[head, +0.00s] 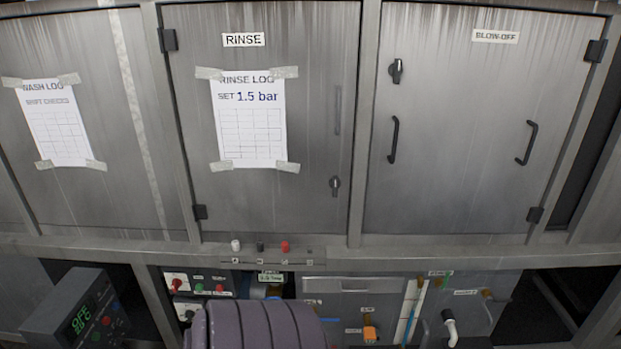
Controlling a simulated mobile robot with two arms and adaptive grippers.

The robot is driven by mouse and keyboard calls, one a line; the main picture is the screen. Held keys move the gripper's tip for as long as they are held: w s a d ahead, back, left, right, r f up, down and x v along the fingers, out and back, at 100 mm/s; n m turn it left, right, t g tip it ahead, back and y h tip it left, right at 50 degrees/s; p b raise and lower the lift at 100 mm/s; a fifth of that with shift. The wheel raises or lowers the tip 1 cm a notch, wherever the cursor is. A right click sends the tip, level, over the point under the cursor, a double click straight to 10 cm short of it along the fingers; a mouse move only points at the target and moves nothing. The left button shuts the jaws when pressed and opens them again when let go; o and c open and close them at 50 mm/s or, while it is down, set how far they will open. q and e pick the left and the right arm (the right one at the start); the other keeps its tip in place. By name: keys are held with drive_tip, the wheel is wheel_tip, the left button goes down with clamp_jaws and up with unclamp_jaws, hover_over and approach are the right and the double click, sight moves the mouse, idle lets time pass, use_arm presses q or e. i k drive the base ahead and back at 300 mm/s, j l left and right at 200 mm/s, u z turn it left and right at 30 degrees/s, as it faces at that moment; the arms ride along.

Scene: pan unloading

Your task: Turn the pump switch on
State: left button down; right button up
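I cannot single out the pump switch, as the small labels are unreadable. A control panel (209,284) low left of centre carries a red knob (176,284), a green button (199,287), a red button (219,288) and a dark knob (190,314). A grey box (62,303) at the lower left has a green display (80,319) that seems to read OFF, with small coloured buttons. A white, a black and a red knob (284,246) stand on the ledge above the panel. Neither of my grippers is in view.
A ribbed dark purple shape (262,325) at the bottom hides part of the panel area. Closed steel doors, marked RINSE (244,40) and BLOW-OFF (496,37), fill the upper view. An orange part (370,332) and a white pipe (449,325) sit lower right.

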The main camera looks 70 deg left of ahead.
sight(176, 283)
drive_tip(key=u, duration=3.15)
